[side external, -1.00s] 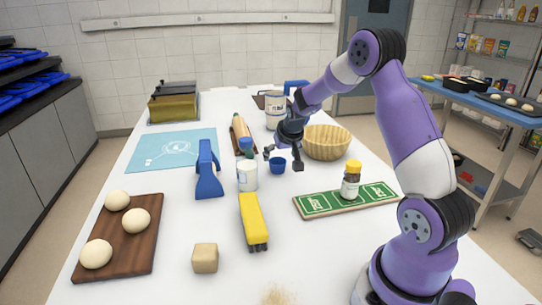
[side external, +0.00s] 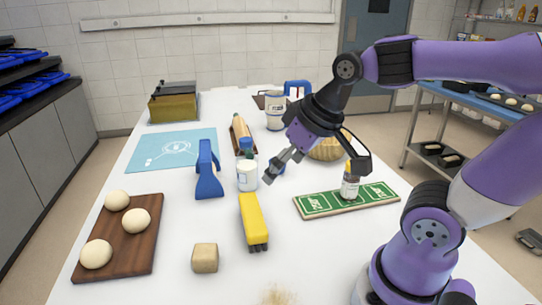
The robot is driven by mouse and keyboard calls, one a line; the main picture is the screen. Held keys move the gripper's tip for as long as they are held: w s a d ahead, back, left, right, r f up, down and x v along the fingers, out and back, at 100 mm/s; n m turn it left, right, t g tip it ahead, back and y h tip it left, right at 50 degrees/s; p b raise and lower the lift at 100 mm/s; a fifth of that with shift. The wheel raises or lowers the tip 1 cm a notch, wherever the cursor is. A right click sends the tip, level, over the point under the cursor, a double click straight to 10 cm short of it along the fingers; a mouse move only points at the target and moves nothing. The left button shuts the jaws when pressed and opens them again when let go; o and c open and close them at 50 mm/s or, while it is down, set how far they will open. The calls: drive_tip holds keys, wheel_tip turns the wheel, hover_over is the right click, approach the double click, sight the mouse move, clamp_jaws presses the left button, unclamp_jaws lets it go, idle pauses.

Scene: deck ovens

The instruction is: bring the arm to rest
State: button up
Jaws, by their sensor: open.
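My gripper (side external: 318,168) is open and empty in the side external view. It hangs in the air over the middle of the table, its fingers spread and pointing down. One finger shows near the white tub (side external: 247,177), the other in front of the yellow-lidded jar (side external: 350,186). My purple arm reaches in from the right, its elbow bent out past the right edge of the picture. The blue cup is almost wholly hidden behind the gripper, and the wicker basket (side external: 326,150) is partly hidden.
The jar stands on a green board (side external: 325,204). A yellow brush (side external: 252,218), a dough cube (side external: 205,257), a blue dispenser (side external: 208,180) and a wooden board (side external: 140,262) with dough balls lie to the left. A blue mat (side external: 150,152) lies behind. The front of the table is mostly clear.

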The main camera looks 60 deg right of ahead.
drive_tip(key=s+a, duration=0.1)
drive_tip(key=s+a+n, duration=0.1)
drive_tip(key=shift+s+f+y, duration=0.2)
drive_tip(key=shift+s+y, duration=0.1)
drive_tip(key=shift+s, duration=0.05)
